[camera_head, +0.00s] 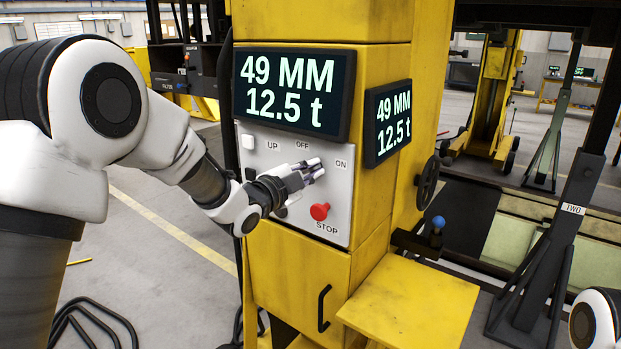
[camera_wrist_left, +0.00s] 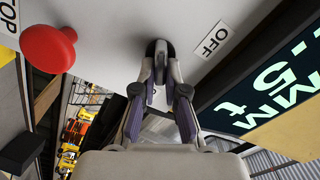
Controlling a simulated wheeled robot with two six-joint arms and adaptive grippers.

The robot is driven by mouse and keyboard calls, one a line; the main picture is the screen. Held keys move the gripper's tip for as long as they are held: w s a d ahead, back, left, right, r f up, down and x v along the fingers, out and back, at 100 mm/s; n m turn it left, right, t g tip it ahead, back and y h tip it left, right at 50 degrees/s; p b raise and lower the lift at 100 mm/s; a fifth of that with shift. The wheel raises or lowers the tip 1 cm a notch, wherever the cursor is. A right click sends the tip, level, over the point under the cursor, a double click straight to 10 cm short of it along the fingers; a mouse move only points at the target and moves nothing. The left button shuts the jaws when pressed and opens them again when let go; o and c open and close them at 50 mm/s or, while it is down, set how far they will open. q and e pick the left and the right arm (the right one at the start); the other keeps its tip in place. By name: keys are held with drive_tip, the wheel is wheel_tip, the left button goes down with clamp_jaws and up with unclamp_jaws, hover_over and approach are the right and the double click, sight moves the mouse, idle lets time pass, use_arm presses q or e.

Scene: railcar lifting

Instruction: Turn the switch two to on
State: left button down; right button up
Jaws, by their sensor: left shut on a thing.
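The grey control panel (camera_head: 258,150) is on the yellow lifting column, with UP, OFF, ON and STOP labels. My left gripper (camera_head: 316,170) is at the panel between the OFF and ON labels and covers the switch in the head view. In the left wrist view the dark switch knob (camera_wrist_left: 157,47) stands out from the panel. My left gripper (camera_wrist_left: 159,76) is shut on this knob, a finger on each side. The OFF label (camera_wrist_left: 212,39) is to the knob's right there. The ON label (camera_head: 341,164) shows in the head view. My right gripper is out of view.
A red STOP button (camera_head: 320,211) sits just below my left gripper. Two displays (camera_head: 294,92) above read 49 MM and 12.5 t. A yellow shelf (camera_head: 410,300), a black handwheel (camera_head: 428,184) and a blue-knobbed lever (camera_head: 438,222) are to the right.

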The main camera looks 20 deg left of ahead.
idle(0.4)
use_arm(q)
drive_tip(key=c, duration=1.2)
unclamp_jaws()
drive_tip(key=v, duration=1.2)
